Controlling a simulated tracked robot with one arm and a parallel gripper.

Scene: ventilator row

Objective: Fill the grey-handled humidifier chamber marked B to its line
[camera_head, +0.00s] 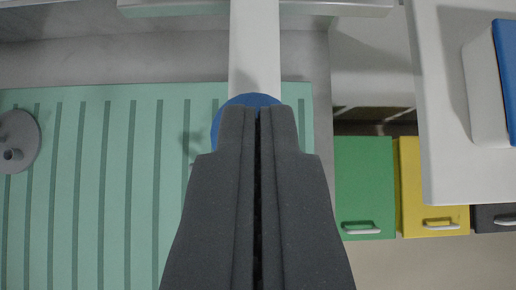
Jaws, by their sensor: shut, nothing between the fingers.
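My gripper (257,112) is in the middle of the camera view, its two dark grey fingers shut against each other with nothing between them. Just beyond the fingertips is a round blue part (247,99) at the end of a white bar (255,45). The fingers hide most of the blue part, and I cannot tell whether they touch it. No humidifier chamber, grey handle, letter B or fill line can be made out.
A green ribbed surface (92,200) fills the left, with a round grey fitting (17,140) at its edge. At right are green (364,185) and yellow (430,185) drawers with handles, and a white panel (440,120) carrying a blue-and-white box (490,85).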

